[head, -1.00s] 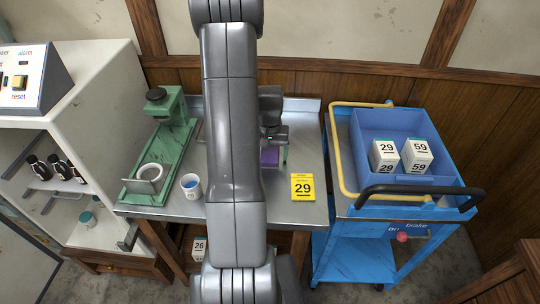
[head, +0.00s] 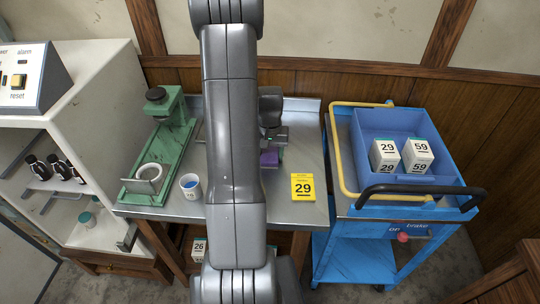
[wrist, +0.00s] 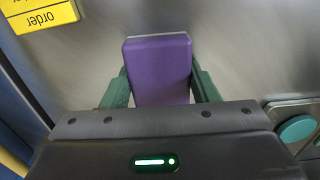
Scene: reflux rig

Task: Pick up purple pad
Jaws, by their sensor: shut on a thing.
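The purple pad (head: 268,159) is on or just above the metal bench, partly hidden behind my arm in the head view. In the wrist view the purple pad (wrist: 159,70) is a purple block between the two green fingers of my gripper (wrist: 160,88). The fingers touch its left and right sides. In the head view my gripper (head: 273,142) is mostly hidden by my arm. I cannot tell whether the pad is clear of the bench.
A yellow card marked 29 (head: 303,187) lies right of the pad. A cup (head: 190,186) and a green stand (head: 140,188) are to the left. A blue cart (head: 365,225) with a blue tray (head: 380,125) holding two boxes stands right of the bench.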

